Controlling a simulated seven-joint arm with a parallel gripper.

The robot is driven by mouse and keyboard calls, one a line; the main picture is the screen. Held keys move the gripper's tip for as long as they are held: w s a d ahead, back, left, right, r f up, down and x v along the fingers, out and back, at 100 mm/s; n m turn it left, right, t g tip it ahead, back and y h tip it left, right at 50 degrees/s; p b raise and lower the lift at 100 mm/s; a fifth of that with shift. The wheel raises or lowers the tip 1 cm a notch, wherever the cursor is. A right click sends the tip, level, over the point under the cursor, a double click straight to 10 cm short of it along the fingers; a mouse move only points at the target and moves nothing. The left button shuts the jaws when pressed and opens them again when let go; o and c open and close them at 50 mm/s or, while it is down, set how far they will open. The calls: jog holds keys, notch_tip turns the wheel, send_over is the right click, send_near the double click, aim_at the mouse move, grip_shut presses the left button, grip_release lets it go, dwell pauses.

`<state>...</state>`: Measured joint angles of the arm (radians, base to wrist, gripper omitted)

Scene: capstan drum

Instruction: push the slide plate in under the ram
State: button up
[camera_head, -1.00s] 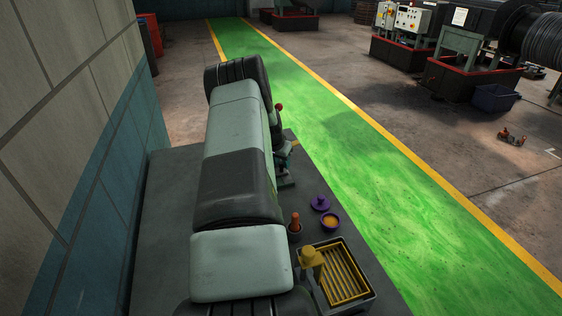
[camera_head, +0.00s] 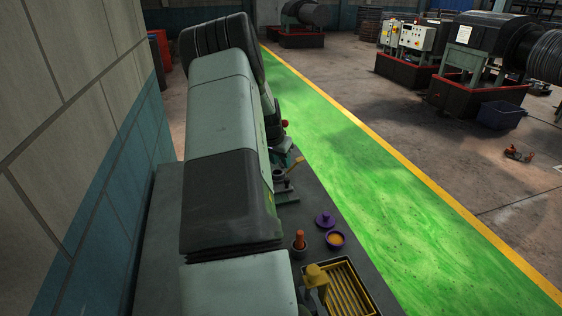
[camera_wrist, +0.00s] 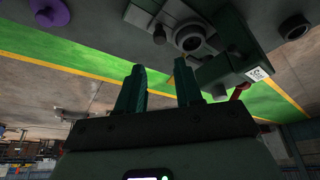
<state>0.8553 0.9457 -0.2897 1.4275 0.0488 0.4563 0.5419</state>
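The green press (camera_head: 285,143) with a red knob stands on the bench beyond my arm, which hides much of it. In the wrist view, its green body (camera_wrist: 228,70) is at upper right, close beyond my fingers. A grey plate-like part (camera_wrist: 150,17), probably the slide plate, lies at the top, beside a round grey ring (camera_wrist: 189,38). I cannot tell how far it sits under the ram. My gripper (camera_wrist: 160,78) is open, its two dark green fingers apart and nothing between them. I cannot tell whether a finger touches the press. My arm hides the gripper in the head view.
A wall (camera_head: 65,130) closes off the left. Green walkway (camera_head: 380,190) lies right of the bench.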

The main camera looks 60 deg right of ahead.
aim_at(286, 180)
jog(key=shift+o, duration=1.2)
jog(key=shift+w+f, duration=0.1)
jog(key=shift+o, duration=0.2)
jog(key=w+a+f+t+h, duration=0.1)
jog(key=w+a+f, duration=0.1)
jog(key=w+f, duration=0.2)
jog(key=shift+f+t+h, duration=0.15)
jog(key=shift+t+h, duration=0.15)
jog(key=a+f+h, duration=0.1)
jog(key=w+f+h, duration=0.1)
jog(key=f, duration=0.1)
jog(key=shift+a+t+h, duration=0.3)
jog(key=shift+a, duration=0.1)
jog(key=s+a+g+h, duration=0.2)
jog(key=s+h, duration=0.3)
jog(key=x, duration=0.9)
jog(key=shift+s+d, duration=0.15)
jog(key=shift+d, duration=0.25)
grip_shut()
